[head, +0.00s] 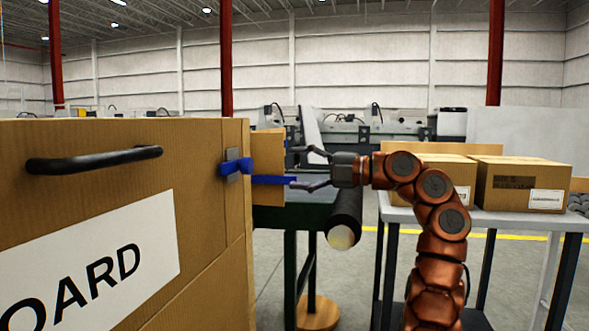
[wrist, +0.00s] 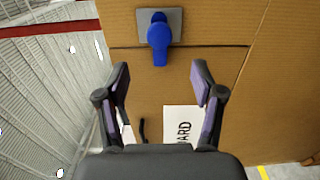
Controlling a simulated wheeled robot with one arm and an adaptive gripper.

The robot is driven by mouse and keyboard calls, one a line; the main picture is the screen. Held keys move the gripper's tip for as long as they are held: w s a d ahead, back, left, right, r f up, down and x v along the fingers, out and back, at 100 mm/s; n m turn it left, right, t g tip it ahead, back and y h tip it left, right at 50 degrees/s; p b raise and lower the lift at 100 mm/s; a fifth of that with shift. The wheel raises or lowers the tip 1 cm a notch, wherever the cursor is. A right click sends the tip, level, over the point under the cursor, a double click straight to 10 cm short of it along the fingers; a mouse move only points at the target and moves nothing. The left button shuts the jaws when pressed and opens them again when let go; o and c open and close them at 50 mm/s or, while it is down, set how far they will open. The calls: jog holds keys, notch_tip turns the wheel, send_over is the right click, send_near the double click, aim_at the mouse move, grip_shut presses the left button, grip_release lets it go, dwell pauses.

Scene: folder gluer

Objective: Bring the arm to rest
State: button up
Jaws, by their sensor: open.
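My gripper (head: 310,170) is at the middle of the head view, on the end of my orange-brown arm, stretched out to the left. Its two fingers are spread with nothing between them. In the wrist view my gripper (wrist: 160,85) is also open and empty. Ahead of it is a blue latch handle (wrist: 160,40) on a grey plate, fixed to a large cardboard-coloured panel (wrist: 262,95).
The large brown cabinet (head: 100,170) with a black bar handle (head: 95,159) fills the left. A dark green table (head: 300,215) with a roller stands behind the gripper. Cardboard boxes (head: 525,183) sit on a grey table (head: 480,218) at right. Yellow-lined floor shows between them.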

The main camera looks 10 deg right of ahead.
jog(key=w+d+r+m+t+p, duration=0.1)
jog(key=w+d+r+m+p, duration=0.15)
jog(key=r+m+p, duration=0.45)
jog(key=a+r+m+h+p, duration=0.3)
jog(key=a+r+m+p, duration=0.25)
jog(key=m, duration=0.35)
jog(key=s+a+f+m+g+h+p, duration=0.25)
jog(key=s+f+m+p, duration=0.2)
jog(key=s, duration=0.25)
jog(key=s+a+f+m+g+h+p, duration=0.2)
jog(key=s+a+f+m+p, duration=0.1)
jog(key=s+p, duration=0.3)
jog(key=s+d+f+m+g+h+p, duration=0.1)
jog(key=s+d+f+m+h+p, duration=0.1)
jog(key=s, duration=1)
jog(key=s+d+f+m+g+h+p, duration=0.2)
jog(key=s+d+f+m+h+p, duration=0.1)
jog(key=s, duration=0.9)
jog(key=s+d+f+m+g+h+p, duration=0.2)
jog(key=s+d+f, duration=0.5)
jog(key=s, duration=0.5)
jog(key=d+m+h+p, duration=0.1)
jog(key=d+h+p, duration=0.1)
jog(key=p, duration=0.1)
jog(key=shift+p, duration=0.3)
jog(key=shift+s+d+f, duration=0.25)
jog(key=shift+s, duration=0.1)
jog(key=shift+c, duration=0.3)
